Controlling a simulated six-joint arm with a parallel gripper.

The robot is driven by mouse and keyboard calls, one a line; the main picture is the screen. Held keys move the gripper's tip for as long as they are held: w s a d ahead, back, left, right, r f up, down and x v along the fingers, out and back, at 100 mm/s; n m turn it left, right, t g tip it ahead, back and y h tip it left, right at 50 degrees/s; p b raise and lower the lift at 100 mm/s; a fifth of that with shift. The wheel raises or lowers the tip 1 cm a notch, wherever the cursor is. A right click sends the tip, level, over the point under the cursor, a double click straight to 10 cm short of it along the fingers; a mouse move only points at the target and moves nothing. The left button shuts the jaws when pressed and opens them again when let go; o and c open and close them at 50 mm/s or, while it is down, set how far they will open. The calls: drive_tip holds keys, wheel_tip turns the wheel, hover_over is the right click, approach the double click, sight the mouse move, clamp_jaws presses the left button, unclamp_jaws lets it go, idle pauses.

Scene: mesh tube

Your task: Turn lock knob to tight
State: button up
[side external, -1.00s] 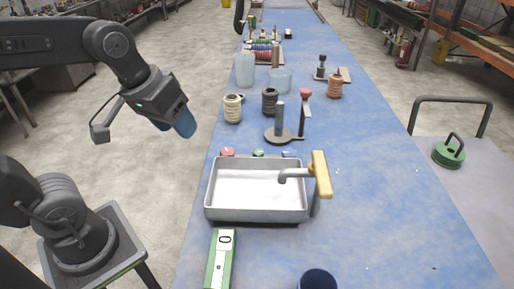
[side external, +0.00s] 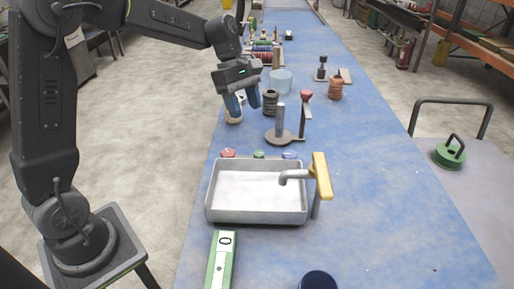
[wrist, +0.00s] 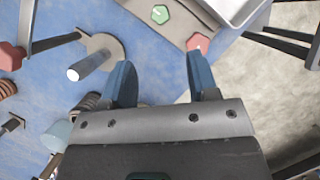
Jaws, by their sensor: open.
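No label shows which part is the lock knob. A red knob (side external: 306,94) tops a lever beside a grey post on a round base (side external: 279,137); the red knob also shows in the wrist view (wrist: 11,57). Small red (side external: 228,153), green (side external: 259,154) and blue (side external: 289,155) knobs line the tray's far edge. The red (wrist: 198,42) and green (wrist: 160,14) ones show hexagonal in the wrist view. My gripper (side external: 244,103) is open and empty, above the table's left side, with blue fingers pointing down.
A metal tray (side external: 213,207) stands in front, with a yellow-handled tap (side external: 320,176) at its right. A dark ribbed spool (side external: 270,103) and a pale blue cup (side external: 281,80) stand near my gripper. The table's right side is mostly clear.

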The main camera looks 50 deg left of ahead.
sight(258, 153)
drive_tip(key=x, duration=1.1)
drive_tip(key=shift+d+f, duration=0.1)
drive_tip(key=shift+f, duration=0.2)
drive_tip(key=c, duration=0.9)
